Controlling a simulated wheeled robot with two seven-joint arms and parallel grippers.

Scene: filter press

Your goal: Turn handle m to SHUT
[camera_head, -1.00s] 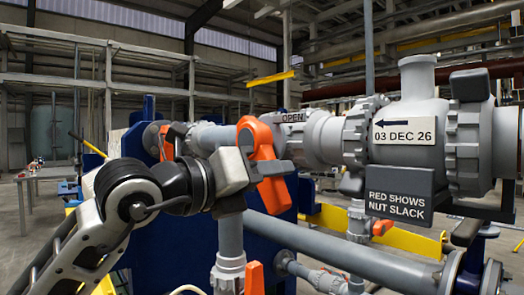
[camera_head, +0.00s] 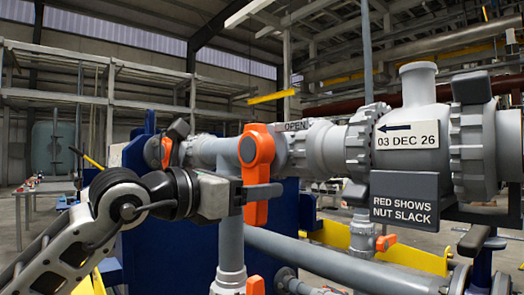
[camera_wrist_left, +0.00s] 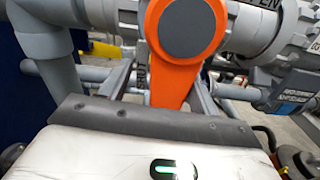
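An orange lever handle (camera_head: 257,160) with a grey round hub sits on the grey pipe, beside a plate reading OPEN (camera_head: 296,126). Its lever points almost straight down. No letter m is legible on it. In the left wrist view the orange handle (camera_wrist_left: 186,40) runs down between my two fingers (camera_wrist_left: 165,95), with a gap visible on at least the left side. The lever's lower end is hidden there by the gripper body. My right gripper is out of view.
A large grey valve body (camera_head: 410,110) with a dated label stands to the right, above a sign reading RED SHOWS NUT SLACK (camera_head: 404,198). Other orange handles (camera_head: 255,285) are below and to the left (camera_head: 166,152). A vertical pipe (camera_head: 230,240) runs down close beside my gripper.

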